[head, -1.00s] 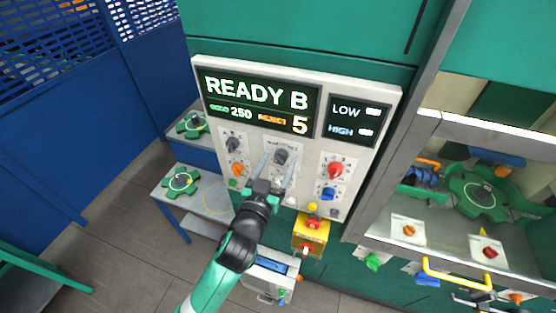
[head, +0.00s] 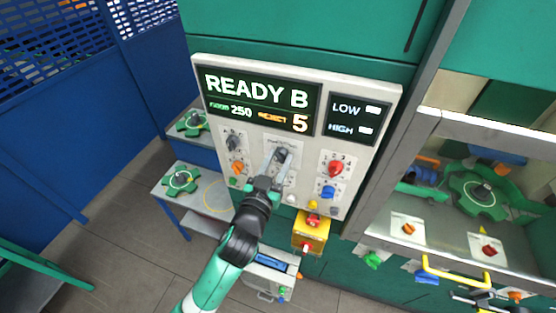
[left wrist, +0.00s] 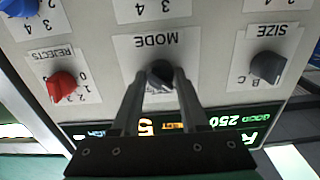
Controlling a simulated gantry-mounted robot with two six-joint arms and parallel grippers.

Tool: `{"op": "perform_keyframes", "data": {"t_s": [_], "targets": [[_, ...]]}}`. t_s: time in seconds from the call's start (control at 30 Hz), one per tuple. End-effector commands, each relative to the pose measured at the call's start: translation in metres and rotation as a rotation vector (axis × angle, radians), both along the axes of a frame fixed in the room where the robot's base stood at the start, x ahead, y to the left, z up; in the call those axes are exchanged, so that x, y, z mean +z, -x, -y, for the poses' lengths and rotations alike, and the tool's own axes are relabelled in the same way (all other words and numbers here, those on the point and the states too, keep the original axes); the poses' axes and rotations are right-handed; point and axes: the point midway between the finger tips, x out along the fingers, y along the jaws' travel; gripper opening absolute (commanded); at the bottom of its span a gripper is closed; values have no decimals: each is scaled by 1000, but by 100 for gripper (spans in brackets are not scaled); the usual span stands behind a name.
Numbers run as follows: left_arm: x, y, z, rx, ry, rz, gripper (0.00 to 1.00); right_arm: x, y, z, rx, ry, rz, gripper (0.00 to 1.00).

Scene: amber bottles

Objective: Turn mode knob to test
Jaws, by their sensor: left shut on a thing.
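The dark grey mode knob (left wrist: 160,73) sits in the middle of a white plate labelled MODE, which appears upside down in the left wrist view. My left gripper (left wrist: 159,84) is shut on this knob, one finger on each side. In the head view the gripper (head: 279,157) reaches the knob on the panel from below and hides much of it. The fingers and glare hide the plate's position labels, so I cannot read where the knob points.
The control panel (head: 300,144) also carries a grey SIZE knob (left wrist: 268,67), a red REJECTS knob (left wrist: 60,85) and a blue knob (head: 328,192). Its display (head: 258,98) reads READY B. A yellow box with a red button (head: 313,220) hangs below.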

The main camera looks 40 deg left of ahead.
Motion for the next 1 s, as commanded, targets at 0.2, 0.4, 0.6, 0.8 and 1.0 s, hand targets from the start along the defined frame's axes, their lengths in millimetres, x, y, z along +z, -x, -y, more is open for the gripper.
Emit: {"op": "perform_keyframes", "data": {"t_s": [0.2,0.4,0.6,0.8,1.0], "targets": [[1,0,0,0,-62,-31,0,4,0,0,0,0,0,72],[2,0,0,0,-182,-88,0,11,0,0,0,0,0,72],[2,0,0,0,-334,-162,0,19,0,0,0,0,0,72],[2,0,0,0,-482,-233,0,27,0,0,0,0,0,72],[2,0,0,0,-598,-288,0,33,0,0,0,0,0,72]]}}
